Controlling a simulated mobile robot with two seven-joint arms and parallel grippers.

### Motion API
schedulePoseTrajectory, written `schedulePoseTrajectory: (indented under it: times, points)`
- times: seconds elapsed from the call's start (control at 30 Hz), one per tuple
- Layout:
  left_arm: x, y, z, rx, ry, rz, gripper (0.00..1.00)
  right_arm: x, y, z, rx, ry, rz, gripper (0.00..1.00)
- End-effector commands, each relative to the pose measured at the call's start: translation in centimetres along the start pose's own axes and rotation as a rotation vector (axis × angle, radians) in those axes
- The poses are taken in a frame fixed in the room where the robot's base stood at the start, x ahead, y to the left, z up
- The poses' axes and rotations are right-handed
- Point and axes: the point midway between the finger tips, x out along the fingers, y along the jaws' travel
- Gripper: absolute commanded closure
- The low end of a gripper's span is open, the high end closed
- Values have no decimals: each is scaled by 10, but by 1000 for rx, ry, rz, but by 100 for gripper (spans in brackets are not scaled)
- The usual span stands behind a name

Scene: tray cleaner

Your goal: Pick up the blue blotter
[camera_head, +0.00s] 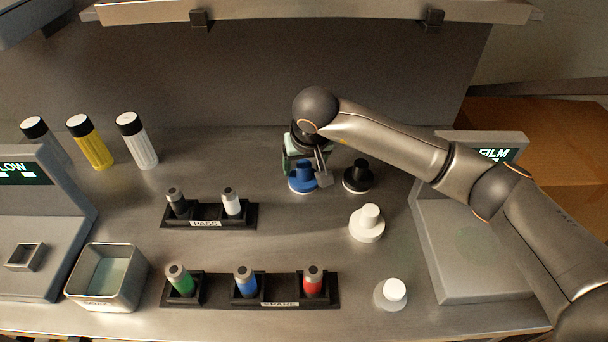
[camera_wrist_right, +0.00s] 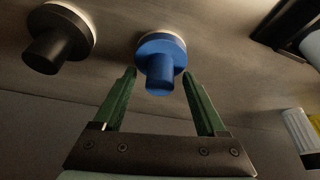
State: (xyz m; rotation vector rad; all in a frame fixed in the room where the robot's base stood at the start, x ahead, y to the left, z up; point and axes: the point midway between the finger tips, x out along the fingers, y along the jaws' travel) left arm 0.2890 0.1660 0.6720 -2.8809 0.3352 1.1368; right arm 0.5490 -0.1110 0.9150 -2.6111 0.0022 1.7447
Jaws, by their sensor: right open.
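The blue blotter (camera_head: 302,180) stands on the metal counter, a round blue base with a pale underside and a blue knob. In the right wrist view the blue blotter (camera_wrist_right: 161,62) sits just beyond and between the fingertips. My right gripper (camera_head: 307,165) is over it in the head view, partly hiding it. In the wrist view my right gripper (camera_wrist_right: 158,80) has its green fingers apart, with the blue knob at the gap between the tips; I cannot tell whether they touch it. My left gripper is not in view.
A black blotter (camera_head: 357,176) stands close right of the blue one. White blotters (camera_head: 367,224) (camera_head: 391,294) are nearer the front. The PASS rack (camera_head: 208,216), SPARE rack (camera_head: 215,290) and metal bin (camera_head: 107,278) are at left. The FILM device (camera_head: 470,255) stands at right.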

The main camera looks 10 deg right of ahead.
Motion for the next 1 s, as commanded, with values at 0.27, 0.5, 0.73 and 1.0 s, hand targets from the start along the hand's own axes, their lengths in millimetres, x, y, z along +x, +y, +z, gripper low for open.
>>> schedulePoseTrajectory:
  times: [0.27,0.5,0.73,1.0]
  points:
    - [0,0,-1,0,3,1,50,0,0,0,1,0,0,36]
    - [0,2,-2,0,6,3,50,0,0,0,1,0,0,63]
    - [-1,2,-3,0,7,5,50,0,0,0,1,0,0,89]
    - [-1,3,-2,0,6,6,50,-1,0,0,1,1,0,100]
